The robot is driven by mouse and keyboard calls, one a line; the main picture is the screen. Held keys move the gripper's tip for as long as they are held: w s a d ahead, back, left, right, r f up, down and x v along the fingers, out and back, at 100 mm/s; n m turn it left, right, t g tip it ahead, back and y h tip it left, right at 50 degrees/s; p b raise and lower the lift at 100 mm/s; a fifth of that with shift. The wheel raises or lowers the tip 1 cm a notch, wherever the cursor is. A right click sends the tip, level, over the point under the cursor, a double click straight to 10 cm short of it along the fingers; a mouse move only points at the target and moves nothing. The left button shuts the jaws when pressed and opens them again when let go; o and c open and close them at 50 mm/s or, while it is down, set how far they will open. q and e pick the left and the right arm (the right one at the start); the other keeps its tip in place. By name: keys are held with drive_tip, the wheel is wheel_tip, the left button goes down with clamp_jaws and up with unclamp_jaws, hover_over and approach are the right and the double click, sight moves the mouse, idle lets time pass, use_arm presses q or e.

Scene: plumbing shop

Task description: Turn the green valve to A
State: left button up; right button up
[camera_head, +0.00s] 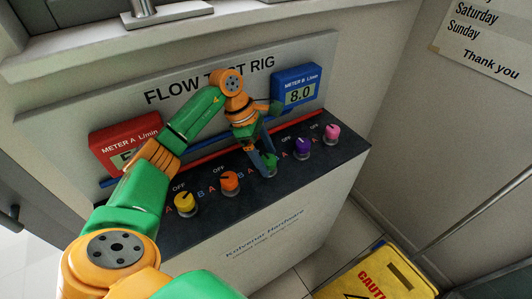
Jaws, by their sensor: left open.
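The flow test rig has a dark top panel (211,222) with a row of valve knobs. The green valve (269,171) is the middle knob, partly hidden by my left gripper. My left gripper (264,168) points down over the green valve with its fingers apart, one on either side of it. I cannot tell whether the fingers touch the knob. The green valve's pointer direction is hidden. The red meter A (125,143) is partly covered by my left arm. The blue meter B (297,88) reads 8.0. My right gripper is not in view.
A yellow knob (186,203) and an orange knob (229,181) stand left of the green valve; a purple knob (303,147) and a pink knob (332,133) stand to its right. A yellow caution sign (376,277) is at the lower right by the wall.

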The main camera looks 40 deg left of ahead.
use_arm(q)
drive_tip(key=shift+f, duration=0.1)
drive_tip(key=shift+s+d, duration=0.1)
drive_tip(key=c, duration=0.5)
clamp_jaws()
drive_tip(key=shift+n+t+b, duration=0.4)
drive_tip(key=shift+n, duration=0.7)
drive_tip(key=n+t+y+b, duration=0.1)
drive_tip(key=n, duration=0.2)
drive_tip(key=shift+s+n, duration=0.1)
drive_tip(key=shift+n, duration=0.2)
drive_tip(key=n+y, duration=0.1)
drive_tip(key=n, duration=0.2)
drive_tip(key=n+t+y+b, duration=0.1)
drive_tip(key=n, duration=0.2)
drive_tip(key=shift+d, duration=0.2)
